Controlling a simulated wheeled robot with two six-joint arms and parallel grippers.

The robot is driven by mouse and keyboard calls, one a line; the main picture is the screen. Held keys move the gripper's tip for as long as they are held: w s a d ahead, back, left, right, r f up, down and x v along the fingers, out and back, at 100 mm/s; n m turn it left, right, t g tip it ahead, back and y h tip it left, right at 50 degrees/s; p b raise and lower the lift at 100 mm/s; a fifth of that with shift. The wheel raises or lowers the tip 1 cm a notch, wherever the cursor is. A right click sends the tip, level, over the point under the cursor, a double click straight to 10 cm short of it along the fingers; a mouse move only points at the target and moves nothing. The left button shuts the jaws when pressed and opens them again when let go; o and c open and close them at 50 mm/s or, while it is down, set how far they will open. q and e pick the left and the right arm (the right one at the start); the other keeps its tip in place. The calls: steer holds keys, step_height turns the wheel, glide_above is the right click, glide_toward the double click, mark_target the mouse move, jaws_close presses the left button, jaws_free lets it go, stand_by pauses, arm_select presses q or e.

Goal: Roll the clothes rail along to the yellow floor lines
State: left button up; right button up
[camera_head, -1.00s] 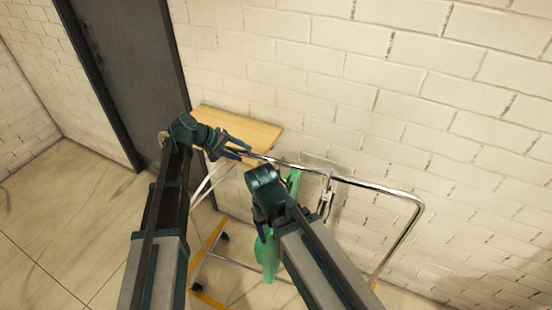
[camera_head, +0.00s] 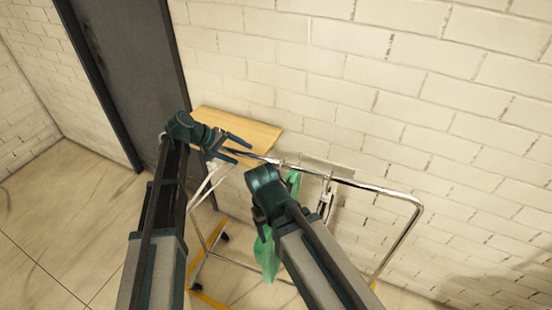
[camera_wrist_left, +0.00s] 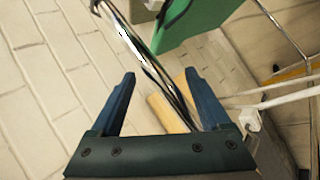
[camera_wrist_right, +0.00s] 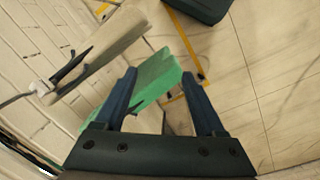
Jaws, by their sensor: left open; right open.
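The clothes rail (camera_head: 370,186) is a chrome tube frame standing close to the brick wall. A green garment (camera_head: 266,255) hangs from it, and it also shows in the right wrist view (camera_wrist_right: 160,75). My left gripper (camera_head: 239,147) is open at the left end of the top bar. In the left wrist view the bar (camera_wrist_left: 145,55) runs through the space between the open fingers (camera_wrist_left: 160,82). My right gripper (camera_wrist_right: 165,75) is open with the green garment in view between its fingers; contact cannot be told.
A wooden board (camera_head: 235,125) sits against the wall behind my left gripper. A dark grey door (camera_head: 125,70) is at the left. The tiled floor (camera_head: 70,220) at the left is clear. The brick wall (camera_head: 430,110) closes off the far side.

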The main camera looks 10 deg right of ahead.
arm_select(q)
steer(key=p+v, duration=0.4)
steer(key=v, duration=0.3)
steer(key=shift+p, duration=0.35)
arm_select(e)
step_height(320, 180, up, 5)
steer(key=shift+r, duration=0.1)
step_height(320, 180, down, 14)
steer(key=b, duration=1.4)
arm_select(q)
steer(key=s+f+m+g+y, duration=0.1)
steer(key=s+f+m+y, duration=0.2)
steer(key=s+f, duration=0.7)
steer(key=s+f+m+g+y, duration=0.1)
steer(key=s+f+m+y, duration=0.2)
steer(key=s+f+y, duration=0.4)
steer(key=s+d+f, duration=0.1)
steer(key=s+f, duration=0.2)
steer(key=s, duration=0.6)
arm_select(e)
steer(key=shift+o, duration=0.2)
